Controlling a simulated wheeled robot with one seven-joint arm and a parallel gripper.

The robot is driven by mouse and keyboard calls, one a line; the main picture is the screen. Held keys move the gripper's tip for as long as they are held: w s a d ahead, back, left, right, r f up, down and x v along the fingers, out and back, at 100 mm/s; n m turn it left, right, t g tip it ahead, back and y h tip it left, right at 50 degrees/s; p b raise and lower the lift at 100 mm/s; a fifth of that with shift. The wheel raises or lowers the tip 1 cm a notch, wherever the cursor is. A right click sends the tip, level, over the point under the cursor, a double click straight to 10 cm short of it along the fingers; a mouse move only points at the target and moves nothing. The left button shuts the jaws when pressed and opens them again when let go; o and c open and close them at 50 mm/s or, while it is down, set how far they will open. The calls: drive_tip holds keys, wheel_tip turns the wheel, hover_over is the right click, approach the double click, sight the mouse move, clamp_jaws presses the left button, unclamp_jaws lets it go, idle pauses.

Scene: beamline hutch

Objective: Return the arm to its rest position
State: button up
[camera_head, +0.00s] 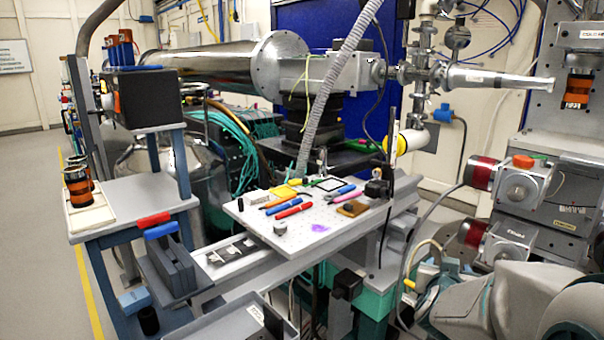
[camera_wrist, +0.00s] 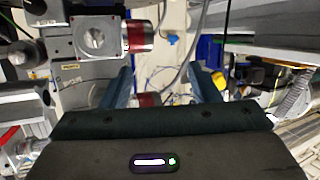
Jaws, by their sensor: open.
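My gripper (camera_wrist: 163,77) shows in the wrist view with its two blue-grey fingers spread apart and nothing between them. It is open and clear of the surfaces behind it. In the head view, pale grey links of my arm (camera_head: 515,300) fill the lower right corner.
A perforated breadboard (camera_head: 345,230) with pens, small tools and blocks stands mid-picture. Red-and-grey motors (camera_head: 520,185) are close above my arm; one also shows in the wrist view (camera_wrist: 100,36). A blue-grey cart (camera_head: 135,193) stands left. Hoses and cables hang between. Open floor lies far left.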

drive_tip(key=s+a+r+n+g+y+p, duration=0.1)
drive_tip(key=s+a+r+n+y+p, duration=0.1)
drive_tip(key=a+r+y+p, duration=0.45)
drive_tip(key=s+a+r+n+g+p, duration=0.1)
drive_tip(key=s+a+r+g+p, duration=0.3)
drive_tip(key=s+p, duration=0.4)
drive_tip(key=s+a+r+n+g+p, duration=0.2)
drive_tip(key=s+a+r+g+p, duration=0.3)
drive_tip(key=s, duration=0.5)
wheel_tip(320, 180, up, 3)
drive_tip(key=a+y+p, duration=0.1)
drive_tip(key=p, duration=0.1)
drive_tip(key=shift+s+p, duration=0.3)
drive_tip(key=shift+p, duration=0.05)
